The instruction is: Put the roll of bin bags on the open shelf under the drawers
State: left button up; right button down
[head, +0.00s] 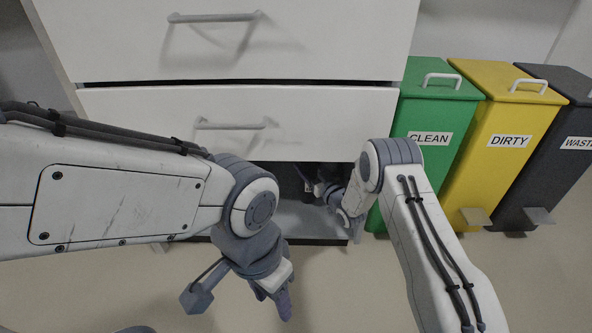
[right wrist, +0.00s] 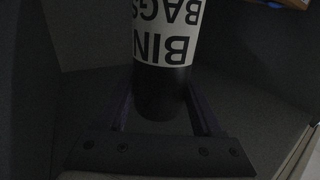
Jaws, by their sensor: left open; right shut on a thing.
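The roll of bin bags (right wrist: 165,90) is a black cylinder with a white label reading "BIN BAGS", upside down in the right wrist view. My right gripper (right wrist: 163,100) is shut on it, one finger on each side. In the head view my right arm reaches into the open shelf (head: 290,217) under the drawers, and the gripper there is mostly hidden in shadow. The shelf's grey floor shows below the lower drawer (head: 240,110). I cannot tell whether the roll touches the shelf floor. My left gripper (head: 277,300) is open and empty, in front of the shelf.
Both white drawers are shut; the upper drawer (head: 240,40) is above. To the right stand a green CLEAN bin (head: 430,115), a yellow DIRTY bin (head: 508,140) and a dark WASTE bin (head: 565,150) with pedals. The floor (head: 345,290) in front is clear.

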jog(key=shift+w+a, duration=0.1)
jog(key=shift+w, duration=0.25)
jog(key=shift+w+f, duration=0.1)
jog(key=shift+f, duration=0.05)
jog(key=shift+f+b, duration=1.4)
jog(key=shift+f, duration=0.15)
jog(key=shift+f, duration=0.2)
jog(key=shift+c, duration=0.2)
grip_release()
jog(key=shift+r, duration=0.1)
